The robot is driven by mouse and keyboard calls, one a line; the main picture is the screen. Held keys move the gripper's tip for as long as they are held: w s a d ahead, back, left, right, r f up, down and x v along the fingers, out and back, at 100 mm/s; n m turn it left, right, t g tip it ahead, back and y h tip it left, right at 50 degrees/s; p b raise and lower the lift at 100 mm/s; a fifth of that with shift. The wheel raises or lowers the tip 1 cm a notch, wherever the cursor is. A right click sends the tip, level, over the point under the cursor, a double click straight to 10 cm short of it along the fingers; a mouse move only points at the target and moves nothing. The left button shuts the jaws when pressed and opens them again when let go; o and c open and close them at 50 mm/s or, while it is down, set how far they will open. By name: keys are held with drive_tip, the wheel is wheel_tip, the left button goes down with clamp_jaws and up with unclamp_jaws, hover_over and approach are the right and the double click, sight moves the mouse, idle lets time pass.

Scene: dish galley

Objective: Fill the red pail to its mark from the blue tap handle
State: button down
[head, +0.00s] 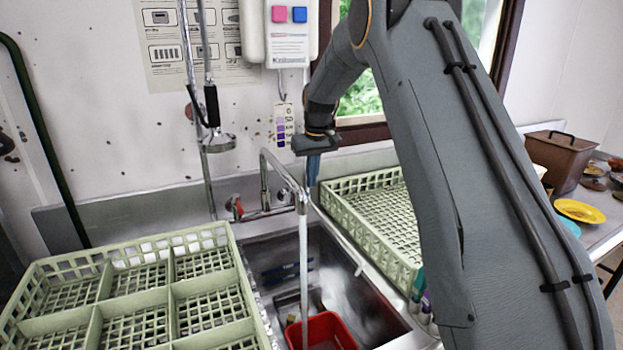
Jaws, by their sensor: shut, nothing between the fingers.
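The red pail (333,328) stands in the sink under the tap, cut off by the bottom edge of the view. A stream of water (303,265) runs from the tap spout (301,197) down to the pail. The pail's mark and water level cannot be made out. My gripper (312,149) is shut and points down above the right side of the tap. The blue tap handle (313,170) shows just below it; I cannot tell whether they touch. The red tap handle (235,207) is on the left side.
Pale green dish racks flank the sink (270,247), a divided one (140,290) at left and another (385,220) at right. A spray head (218,142) hangs at upper left. A brown box (560,158) and yellow plate (579,211) stand at right.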

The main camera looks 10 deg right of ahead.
drive_tip(key=shift+f, duration=0.1)
drive_tip(key=shift+f+b, duration=0.7)
drive_tip(key=shift+f, duration=1.25)
idle(6.0)
